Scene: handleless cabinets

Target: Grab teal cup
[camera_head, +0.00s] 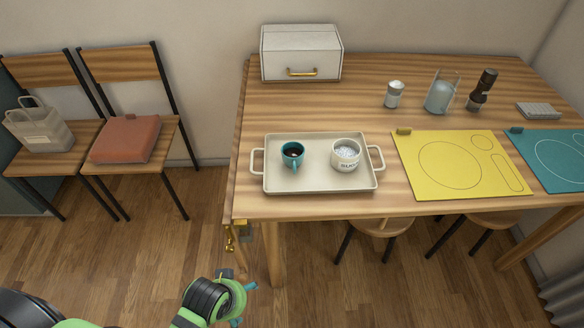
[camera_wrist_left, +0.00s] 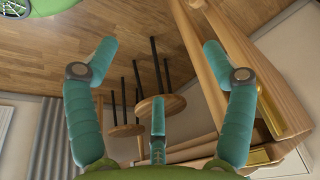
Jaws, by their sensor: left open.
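The teal cup (camera_head: 292,154) stands upright on the left half of a cream tray (camera_head: 320,179) on the wooden table. It holds something dark, and its handle points toward the table's front edge. A white cup (camera_head: 346,154) with dark lettering and white contents stands to its right on the same tray. My left gripper (camera_head: 243,301) is low in front of the table, below and well short of the tray. In the left wrist view my left gripper (camera_wrist_left: 158,62) has its teal fingers spread, with nothing between them. The teal cup is not seen there. My right gripper is not in view.
The wooden table (camera_head: 330,111) has its front edge between my left gripper and the tray. Yellow (camera_head: 462,181) and teal (camera_head: 560,163) mats lie right of the tray. Stools (camera_head: 374,223) stand under the table. Chairs (camera_head: 125,145) stand at the left. A white box (camera_head: 300,50) sits behind.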

